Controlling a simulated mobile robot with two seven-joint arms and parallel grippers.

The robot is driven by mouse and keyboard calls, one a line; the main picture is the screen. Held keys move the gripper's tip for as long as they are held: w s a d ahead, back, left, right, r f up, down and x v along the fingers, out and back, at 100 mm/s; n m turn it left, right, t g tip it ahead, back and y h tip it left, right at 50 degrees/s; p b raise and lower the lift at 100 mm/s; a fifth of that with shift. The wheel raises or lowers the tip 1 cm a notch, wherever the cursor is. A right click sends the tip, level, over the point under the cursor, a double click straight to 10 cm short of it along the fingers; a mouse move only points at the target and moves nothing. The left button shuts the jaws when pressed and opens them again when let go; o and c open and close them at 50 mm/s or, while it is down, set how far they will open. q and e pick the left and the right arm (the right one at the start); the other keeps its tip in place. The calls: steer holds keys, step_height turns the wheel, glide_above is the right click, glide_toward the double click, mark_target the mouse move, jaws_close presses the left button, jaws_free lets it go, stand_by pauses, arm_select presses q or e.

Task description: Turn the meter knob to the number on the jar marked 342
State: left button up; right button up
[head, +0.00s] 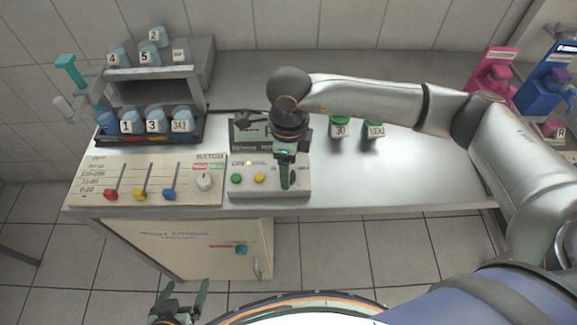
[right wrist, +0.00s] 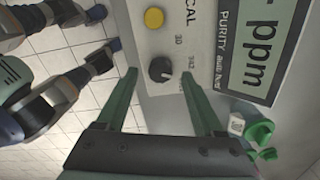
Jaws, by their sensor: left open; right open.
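The jar marked 342 (head: 181,122) is pale blue with a white label and stands at the right end of the rack's lower row. The meter (head: 240,190) is a pale box with a screen, a green button and a yellow button. Its dark round knob (right wrist: 161,69) shows in the right wrist view, with the marks 30 and 342 beside it; I cannot tell its exact setting. My right gripper (head: 285,186) is open over the meter, its fingertips either side of the knob, apparently not touching it. My left gripper (head: 182,294) is open and empty, low in front of the counter.
A batch panel (head: 150,190) with red, yellow and blue sliders lies left of the meter. Jars marked 30 (head: 340,130) and 1000 (head: 375,131) stand right of it. Pink (head: 490,72) and blue (head: 548,85) dispensers stand at the far right. The counter's front right is clear.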

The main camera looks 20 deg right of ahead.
steer(key=shift+f, duration=0.8)
steer(key=shift+c, duration=0.3)
jaws_close()
